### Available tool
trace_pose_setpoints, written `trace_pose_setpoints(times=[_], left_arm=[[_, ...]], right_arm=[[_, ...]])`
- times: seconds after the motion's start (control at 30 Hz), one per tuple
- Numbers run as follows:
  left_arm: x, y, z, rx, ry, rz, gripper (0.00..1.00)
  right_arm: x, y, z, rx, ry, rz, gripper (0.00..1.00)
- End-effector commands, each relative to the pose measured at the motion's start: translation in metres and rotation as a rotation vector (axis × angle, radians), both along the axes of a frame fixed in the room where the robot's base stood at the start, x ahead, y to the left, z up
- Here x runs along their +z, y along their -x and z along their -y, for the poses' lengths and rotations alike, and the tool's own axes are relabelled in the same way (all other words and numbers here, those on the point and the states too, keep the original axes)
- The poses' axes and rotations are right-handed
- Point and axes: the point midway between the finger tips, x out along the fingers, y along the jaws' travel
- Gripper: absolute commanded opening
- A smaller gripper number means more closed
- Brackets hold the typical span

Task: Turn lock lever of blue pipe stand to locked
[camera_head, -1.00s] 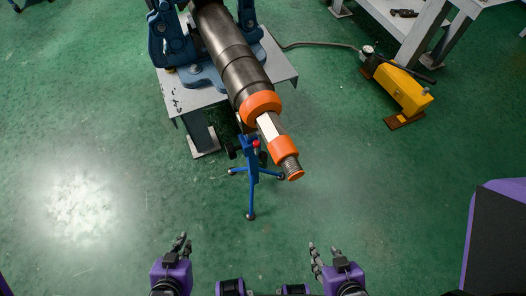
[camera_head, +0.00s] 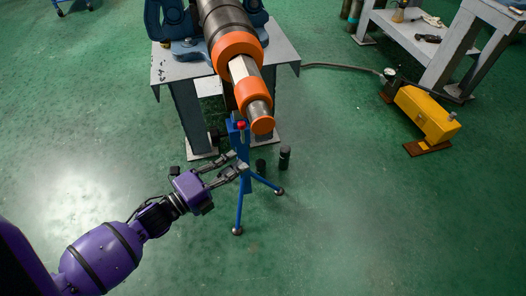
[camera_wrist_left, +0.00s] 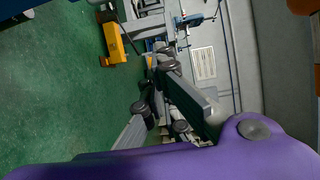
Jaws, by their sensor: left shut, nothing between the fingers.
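The blue pipe stand (camera_head: 239,200) stands on the green floor in front of the grey bench, its legs spread. A red-tipped part (camera_head: 241,125), which may be the lock lever, shows at its top, just under the pipe end. Whether it is locked I cannot tell. My left gripper (camera_head: 240,162) reaches in from the lower left, with its fingertips at the stand's upright below the red tip. Contact is not clear. It is shut and empty. Its fingers also show in the left wrist view (camera_wrist_left: 175,95). My right gripper is out of view.
The dark pipe (camera_head: 223,18) with orange collars (camera_head: 238,52) overhangs the grey bench (camera_head: 172,75) above the stand. Dark cylinders (camera_head: 285,158) stand on the floor right of it. A yellow pump (camera_head: 425,112) sits at the right. The floor at the lower right is clear.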

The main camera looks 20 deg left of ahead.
Motion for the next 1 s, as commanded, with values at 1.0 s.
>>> trace_pose_setpoints(times=[1.0], left_arm=[[-0.001, -0.093, 0.011, 0.003, -0.008, 0.001, 0.00]], right_arm=[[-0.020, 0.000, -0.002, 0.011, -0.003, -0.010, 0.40]])
